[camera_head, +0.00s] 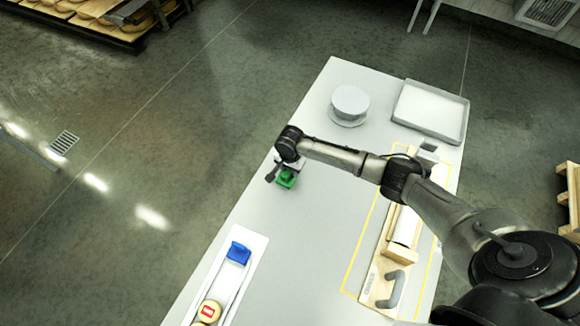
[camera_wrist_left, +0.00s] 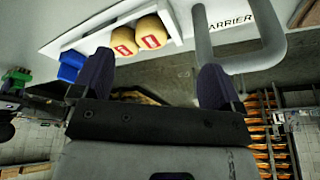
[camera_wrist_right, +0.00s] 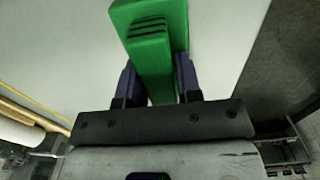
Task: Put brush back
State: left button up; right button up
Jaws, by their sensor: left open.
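A green block-like object with dark grooves, which I take to be the brush (camera_wrist_right: 150,45), lies between the fingers of my right gripper (camera_wrist_right: 157,85). The fingers press close on both sides of its narrow part. In the head view the green brush (camera_head: 287,178) is under my right gripper (camera_head: 285,165), at or just above the table; I cannot tell which. My left gripper (camera_wrist_left: 156,75) shows only in its wrist view, open and empty. A grey handle (camera_wrist_left: 272,35) is near its right finger.
A white tray (camera_head: 247,275) on the table holds a blue object (camera_head: 239,252) and cheese wheels (camera_head: 209,311). A wooden carrier (camera_head: 372,287) lies inside a yellow outline. A grey round piece (camera_head: 350,102) and a grey tray (camera_head: 432,110) stand at the back. The table's middle is clear.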

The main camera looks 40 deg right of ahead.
jog(key=o, duration=0.4)
jog(key=shift+c, duration=0.2)
notch_tip(320, 180, up, 12)
jog(key=s+a+f+n+t+y, duration=0.1)
jog(key=s+a+f+n, duration=0.2)
jog(key=s+a+n, duration=0.3)
jog(key=s+a+f+n+t+y, duration=0.1)
jog(key=s+a+f+n, duration=0.2)
jog(key=s+a, duration=0.4)
jog(key=s+d+r+n+h, duration=0.1)
jog(key=s+r+n, duration=0.1)
jog(key=s, duration=0.6)
jog(key=s+d+r+n+t, duration=0.1)
jog(key=s+n, duration=0.3)
jog(key=s, duration=0.5)
jog(key=shift+d+r+n+t+h+p, duration=0.3)
jog(key=shift+r+h+p, duration=0.1)
jog(key=shift+r, duration=0.25)
